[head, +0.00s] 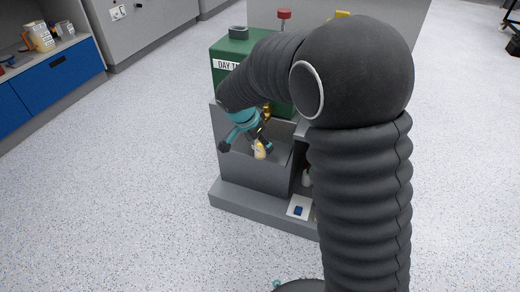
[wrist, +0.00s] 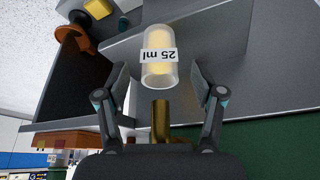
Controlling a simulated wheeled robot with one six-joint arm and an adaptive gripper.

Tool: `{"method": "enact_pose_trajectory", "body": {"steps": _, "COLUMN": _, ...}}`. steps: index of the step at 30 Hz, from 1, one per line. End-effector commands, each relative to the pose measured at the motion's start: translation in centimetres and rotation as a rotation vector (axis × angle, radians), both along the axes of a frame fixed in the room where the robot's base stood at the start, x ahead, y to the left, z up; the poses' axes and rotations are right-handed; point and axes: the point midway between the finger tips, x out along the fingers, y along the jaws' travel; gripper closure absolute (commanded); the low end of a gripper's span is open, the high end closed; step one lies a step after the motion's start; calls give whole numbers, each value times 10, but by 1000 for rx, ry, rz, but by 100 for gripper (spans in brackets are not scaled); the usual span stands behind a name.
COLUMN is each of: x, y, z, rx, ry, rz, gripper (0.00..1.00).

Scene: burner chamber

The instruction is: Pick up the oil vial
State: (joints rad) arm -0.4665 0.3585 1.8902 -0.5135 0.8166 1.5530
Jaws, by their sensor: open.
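The oil vial (head: 260,150) is a small clear vial with pale yellow contents, in the grey recess at the front of the day tank unit. In the wrist view the vial (wrist: 159,72) bears a white "25 ml" label that reads upside down. My gripper (head: 246,146) is open at the recess. In the wrist view its two fingers (wrist: 161,84) stand on either side of the vial's near end, with a gap visible on both sides. A brass spout (wrist: 161,120) shows between the fingers, close to the vial; whether they touch I cannot tell.
The green day tank (head: 228,50) stands behind the recess on a grey base (head: 240,205). A white plate with a blue button (head: 298,208) is on the base at front right. A blue-fronted cabinet (head: 60,75) is at far left. The speckled floor around is clear.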

Motion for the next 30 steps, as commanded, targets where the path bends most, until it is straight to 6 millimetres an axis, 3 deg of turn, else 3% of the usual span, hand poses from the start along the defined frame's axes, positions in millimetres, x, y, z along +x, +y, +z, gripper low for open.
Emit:
{"method": "enact_pose_trajectory", "body": {"steps": 1, "x": 0, "y": 0, "z": 0, "rx": 0, "ry": 0, "rz": 0, "gripper": 40}}
{"method": "enact_pose_trajectory", "body": {"steps": 8, "x": 0, "y": 0, "z": 0, "rx": 0, "ry": 0, "rz": 0, "gripper": 96}}
{"method": "enact_pose_trajectory", "body": {"steps": 11, "x": 0, "y": 0, "z": 0, "rx": 0, "ry": 0, "rz": 0, "gripper": 100}}
{"method": "enact_pose_trajectory", "body": {"steps": 19, "x": 0, "y": 0, "z": 3, "rx": 0, "ry": 0, "rz": 0, "gripper": 100}}
{"method": "enact_pose_trajectory", "body": {"steps": 25, "x": 1, "y": -2, "z": 16, "rx": -1, "ry": -1, "rz": -3, "gripper": 100}}
{"method": "enact_pose_trajectory", "body": {"steps": 30, "x": -3, "y": 5, "z": 13, "rx": 0, "ry": 0, "rz": -12, "gripper": 100}}
